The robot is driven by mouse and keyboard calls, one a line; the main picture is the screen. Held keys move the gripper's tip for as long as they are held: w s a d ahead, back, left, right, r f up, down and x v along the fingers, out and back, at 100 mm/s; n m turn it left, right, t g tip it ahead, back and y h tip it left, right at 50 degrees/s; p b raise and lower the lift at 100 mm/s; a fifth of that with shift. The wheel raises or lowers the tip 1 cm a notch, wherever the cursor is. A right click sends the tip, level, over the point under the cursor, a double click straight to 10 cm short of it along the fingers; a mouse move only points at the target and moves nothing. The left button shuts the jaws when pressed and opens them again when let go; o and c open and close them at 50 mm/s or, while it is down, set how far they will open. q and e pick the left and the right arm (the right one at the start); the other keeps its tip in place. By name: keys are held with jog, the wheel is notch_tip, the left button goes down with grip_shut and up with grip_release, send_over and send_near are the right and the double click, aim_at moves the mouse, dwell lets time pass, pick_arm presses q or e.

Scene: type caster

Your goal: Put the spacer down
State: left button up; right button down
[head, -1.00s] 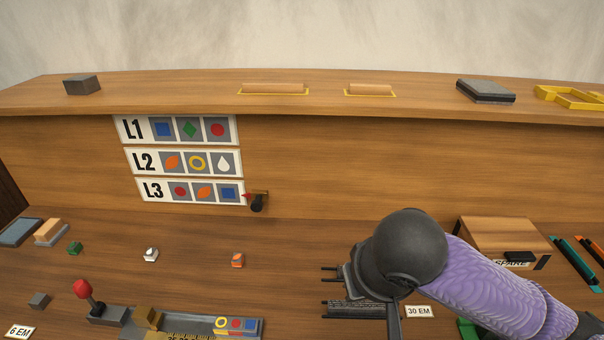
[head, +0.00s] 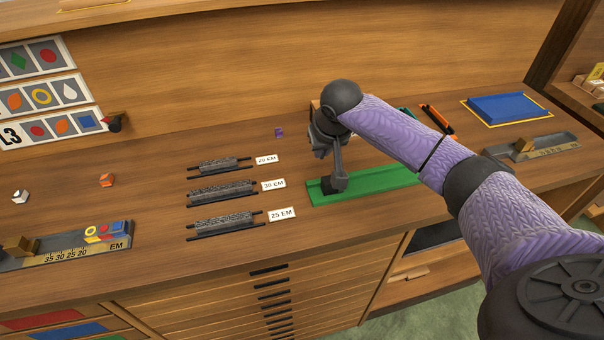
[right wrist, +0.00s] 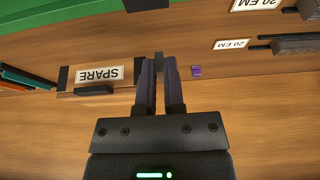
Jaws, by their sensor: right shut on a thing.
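My right gripper (head: 338,170) is shut, with its fingers hanging down by the left end of a green tray (head: 390,182). In the right wrist view its two dark fingers (right wrist: 160,62) stand close together with a narrow gap. The spacer in the jaws is mostly hidden by the fingers, and I cannot make out its shape. A dark block (head: 328,186) shows at the tray's left end, just under the fingertips. It also shows in the right wrist view (right wrist: 145,4); I cannot tell whether it touches the gripper. My left gripper is out of view.
Several dark racks (head: 222,191) with EM labels lie left of the tray. A small purple piece (head: 279,132) lies behind them. A SPARE label (right wrist: 100,75) marks a wooden box. A blue tray (head: 505,108) lies at the back right.

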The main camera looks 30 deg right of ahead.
aim_at(319, 173)
notch_tip(319, 173, down, 5)
jog(key=shift+f+b, duration=0.15)
jog(key=shift+b, duration=0.65)
jog(key=c, duration=0.7)
grip_release()
jog(key=shift+c, duration=0.2)
